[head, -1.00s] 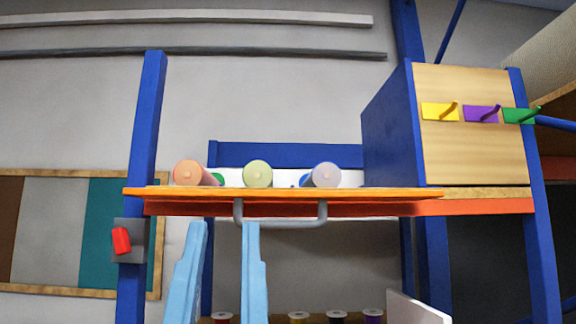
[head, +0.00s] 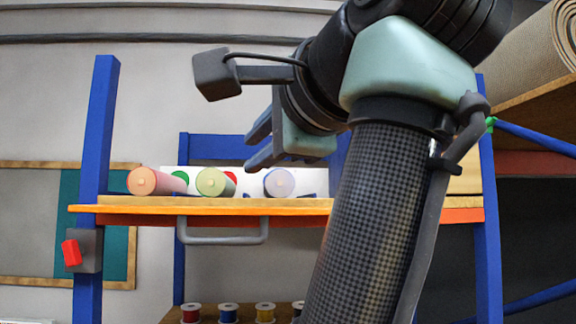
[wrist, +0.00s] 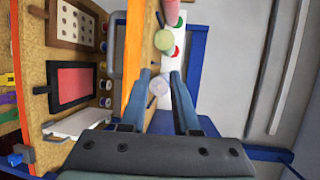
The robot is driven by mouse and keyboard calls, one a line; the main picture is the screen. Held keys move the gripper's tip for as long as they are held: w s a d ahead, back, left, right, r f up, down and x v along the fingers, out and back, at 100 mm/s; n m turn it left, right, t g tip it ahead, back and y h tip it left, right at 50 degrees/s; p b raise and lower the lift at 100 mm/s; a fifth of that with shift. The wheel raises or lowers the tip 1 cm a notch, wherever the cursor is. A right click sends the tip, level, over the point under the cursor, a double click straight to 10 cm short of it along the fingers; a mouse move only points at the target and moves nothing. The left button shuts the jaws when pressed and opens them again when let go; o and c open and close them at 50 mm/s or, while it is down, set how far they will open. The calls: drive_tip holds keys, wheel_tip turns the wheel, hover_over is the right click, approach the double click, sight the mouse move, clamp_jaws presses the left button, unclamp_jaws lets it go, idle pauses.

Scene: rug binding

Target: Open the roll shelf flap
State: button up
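The roll shelf's orange front edge (head: 215,207) runs across the middle of the head view, with a grey bar handle (head: 222,240) hanging below it. The handle also shows in the wrist view (wrist: 117,45), on the left side of the orange board. The board looks level; I cannot tell whether it is the flap itself. Orange (head: 143,181), green (head: 210,182) and lilac (head: 279,183) roll ends show above it. My gripper (head: 252,142) is open and empty, above the lilac roll in the picture and apart from the handle. The lilac roll shows between the fingers (wrist: 160,76) in the wrist view.
Blue posts (head: 98,140) frame the shelf, and a red switch (head: 71,252) is on the left one. Several thread spools (head: 228,312) stand on a lower shelf. A rolled rug (head: 545,48) lies upper right. My arm covers the right part of the shelf.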

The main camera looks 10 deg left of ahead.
drive_tip(key=shift+g, duration=0.3)
drive_tip(key=p+x, duration=0.2)
drive_tip(key=x, duration=0.2)
drive_tip(key=p+x, duration=0.2)
drive_tip(key=x, duration=0.1)
drive_tip(key=p+x, duration=0.2)
drive_tip(key=x, duration=0.2)
drive_tip(key=shift+w+a+r+p, duration=0.25)
drive_tip(key=shift+a+p, duration=0.05)
drive_tip(key=shift+w+a+f, duration=0.25)
drive_tip(key=shift+w+a, duration=0.15)
drive_tip(key=shift+w, duration=0.05)
clamp_jaws()
drive_tip(key=shift+c, duration=2.3)
unclamp_jaws()
drive_tip(key=o, duration=0.5)
drive_tip(key=shift+c, duration=0.2)
